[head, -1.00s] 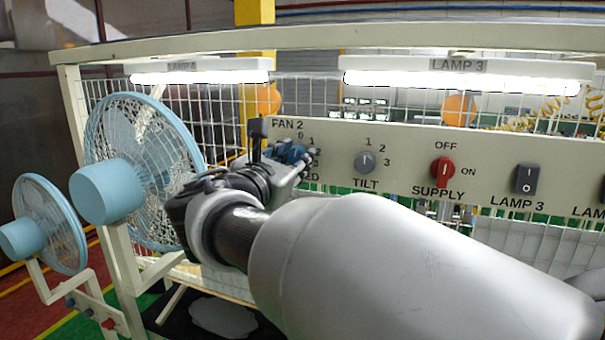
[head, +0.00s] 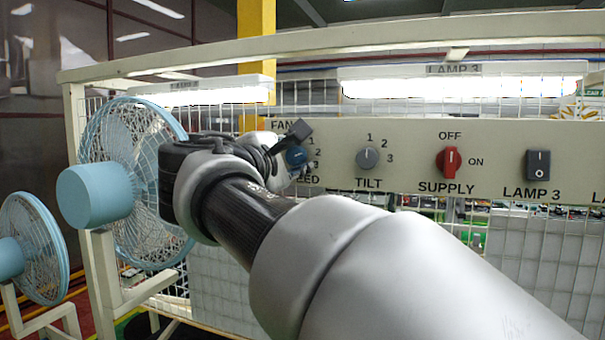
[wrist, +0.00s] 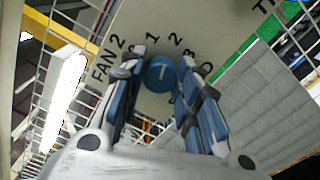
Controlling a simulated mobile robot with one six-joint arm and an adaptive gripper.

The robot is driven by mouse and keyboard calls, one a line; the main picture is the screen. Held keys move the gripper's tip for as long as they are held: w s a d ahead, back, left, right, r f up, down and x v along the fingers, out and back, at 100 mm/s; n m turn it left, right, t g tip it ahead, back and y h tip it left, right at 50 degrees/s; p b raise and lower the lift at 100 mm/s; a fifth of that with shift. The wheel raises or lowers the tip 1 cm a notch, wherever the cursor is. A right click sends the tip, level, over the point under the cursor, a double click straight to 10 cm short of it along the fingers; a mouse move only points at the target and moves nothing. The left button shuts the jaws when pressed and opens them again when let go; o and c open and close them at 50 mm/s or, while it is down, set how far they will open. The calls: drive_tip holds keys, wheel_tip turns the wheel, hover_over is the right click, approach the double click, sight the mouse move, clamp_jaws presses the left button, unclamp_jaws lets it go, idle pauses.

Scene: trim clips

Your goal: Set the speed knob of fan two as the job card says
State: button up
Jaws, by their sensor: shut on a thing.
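The blue speed knob (head: 296,157) of fan two sits on the cream control panel (head: 410,135), partly hidden by my gripper. In the wrist view the round blue knob (wrist: 160,74) lies between my two fingertips, with a short pale line on its face. I cannot tell surely which number the line points to. My gripper (wrist: 159,88) is shut on the knob; it comes from the left in the head view (head: 283,158). No job card is readable in these views.
Two blue fans stand left, the larger one (head: 95,196) close to my wrist. A wire mesh (head: 225,245) is behind.

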drive_tip(key=shift+m+b, duration=0.8)
drive_tip(key=shift+m, duration=0.3)
drive_tip(key=o, duration=1.1)
drive_tip(key=v, duration=0.7)
drive_tip(key=shift+s+a, duration=0.1)
drive_tip(key=shift+s, duration=0.15)
